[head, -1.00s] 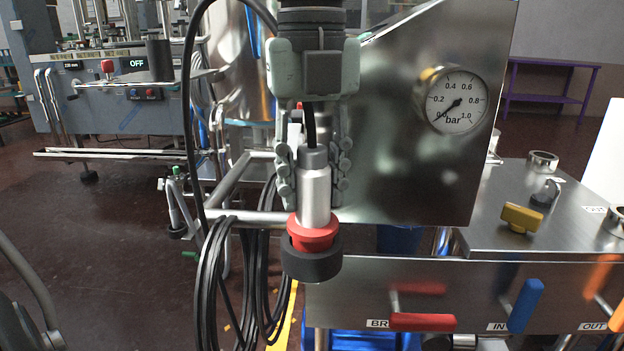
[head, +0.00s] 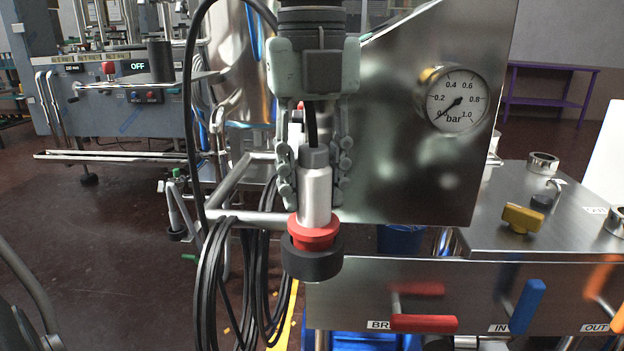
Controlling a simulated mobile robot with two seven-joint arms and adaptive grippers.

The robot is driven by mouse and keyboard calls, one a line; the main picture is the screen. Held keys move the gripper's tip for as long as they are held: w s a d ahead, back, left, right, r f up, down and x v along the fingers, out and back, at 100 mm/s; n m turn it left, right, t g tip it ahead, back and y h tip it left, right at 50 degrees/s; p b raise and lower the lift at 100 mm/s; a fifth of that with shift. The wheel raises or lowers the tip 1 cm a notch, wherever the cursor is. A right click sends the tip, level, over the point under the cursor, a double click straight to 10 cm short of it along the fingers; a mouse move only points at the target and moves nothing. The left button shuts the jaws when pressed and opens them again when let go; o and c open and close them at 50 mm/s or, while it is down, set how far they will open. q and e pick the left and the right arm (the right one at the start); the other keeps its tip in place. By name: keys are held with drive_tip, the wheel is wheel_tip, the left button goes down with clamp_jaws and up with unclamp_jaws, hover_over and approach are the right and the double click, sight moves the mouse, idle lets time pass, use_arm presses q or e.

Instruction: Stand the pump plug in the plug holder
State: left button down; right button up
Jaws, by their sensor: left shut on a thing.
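The pump plug (head: 315,195) has a silver body, a grey top with a black cable and a red collar at its lower end. It stands upright between the fingers of my left gripper (head: 314,198), which points down and is shut on it. Directly under the red collar is a thick black ring or cup (head: 312,262), at the end of the steel rail. I cannot tell whether this is the plug holder or part of the plug, nor how deep the red part sits in it. My right gripper is not in view.
Black cable coils (head: 215,285) hang from the steel rail (head: 255,217) just left of the plug. A steel panel with a pressure gauge (head: 457,100) stands close on the right. Below it are a red handle (head: 423,323) and a blue handle (head: 526,305).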

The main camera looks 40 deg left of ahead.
use_arm(q)
drive_tip(key=shift+s+f, duration=0.35)
drive_tip(key=shift+f, duration=0.25)
drive_tip(key=c, duration=1)
unclamp_jaws()
drive_tip(key=shift+o, duration=0.2)
wheel_tip(320, 180, up, 13)
drive_tip(key=shift+d+f, duration=0.1)
drive_tip(key=shift+f, duration=0.05)
